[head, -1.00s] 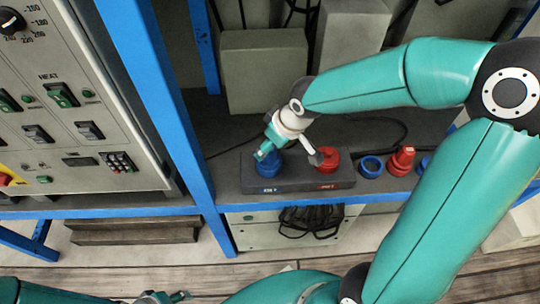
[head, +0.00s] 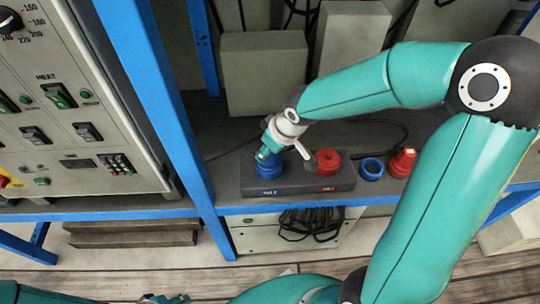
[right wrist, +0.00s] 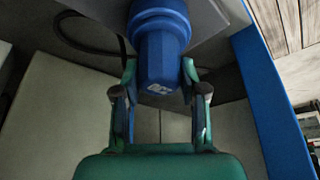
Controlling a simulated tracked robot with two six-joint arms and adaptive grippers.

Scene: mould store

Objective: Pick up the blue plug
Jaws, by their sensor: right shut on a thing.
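The blue plug (head: 270,170) is upright at the left end of a dark grey block on the shelf. My right gripper (head: 283,156) is at its top, one finger on its left and the other on its right, towards the red plug. In the right wrist view the blue plug (right wrist: 160,55) fills the space between the two fingers (right wrist: 159,80), which are shut on it. I cannot see clear space under the plug. My left gripper (head: 166,299) shows only partly at the bottom edge; its opening is unclear.
A red plug (head: 328,162) sits at the right end of the grey block (head: 300,189). A blue ring (head: 371,168) and a red cone-like piece (head: 402,162) stand further right. A blue post (head: 165,85) and control panel (head: 70,120) are on the left. Grey boxes (head: 265,75) stand behind.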

